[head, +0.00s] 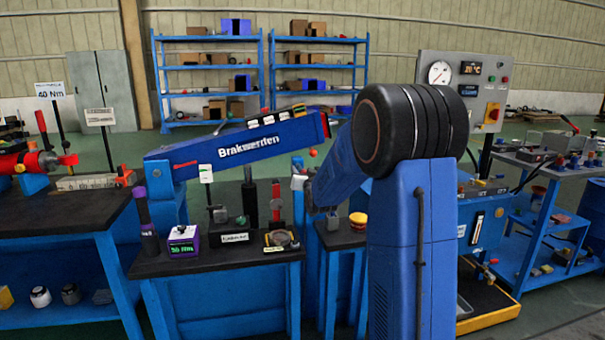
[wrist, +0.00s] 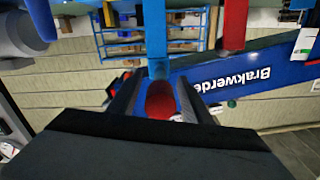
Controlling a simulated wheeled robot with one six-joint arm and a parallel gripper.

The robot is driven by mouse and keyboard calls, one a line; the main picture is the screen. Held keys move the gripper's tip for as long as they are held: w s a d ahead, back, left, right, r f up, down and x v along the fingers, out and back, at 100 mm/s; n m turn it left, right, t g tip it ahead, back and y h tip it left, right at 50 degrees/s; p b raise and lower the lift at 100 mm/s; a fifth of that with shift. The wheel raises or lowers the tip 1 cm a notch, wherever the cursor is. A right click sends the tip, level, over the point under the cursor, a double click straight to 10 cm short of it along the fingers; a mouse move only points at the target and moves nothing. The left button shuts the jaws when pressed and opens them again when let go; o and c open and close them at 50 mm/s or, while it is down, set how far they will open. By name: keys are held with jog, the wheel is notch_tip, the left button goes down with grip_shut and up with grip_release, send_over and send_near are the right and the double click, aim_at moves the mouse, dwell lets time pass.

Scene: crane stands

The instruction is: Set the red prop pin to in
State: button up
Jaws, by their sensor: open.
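The blue boom (head: 245,145) marked "Brakwerden" slopes up to the right above a dark-topped bench, with a red and black end. A small red ball-shaped knob (head: 313,153) shows just below that end; I cannot tell for sure that it is the prop pin. My gripper (head: 308,190) is partly hidden by my arm in the head view, beside a blue post with a pale top (head: 298,180). In the upside-down wrist view my gripper (wrist: 158,98) is open. A red rounded shape (wrist: 160,101) shows between the fingers; contact is not clear.
The bench (head: 150,262) holds a purple display box (head: 183,240), a black cylinder and a red upright part (head: 275,203). A small stand with a yellow knob (head: 358,220) is near my arm. A gauge panel (head: 465,85) stands to the right.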

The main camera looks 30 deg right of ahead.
aim_at(300, 166)
grip_shut()
jog(key=shift+x, duration=2.2)
grip_release()
jog(key=v, duration=1.7)
jog(key=shift+s, duration=0.25)
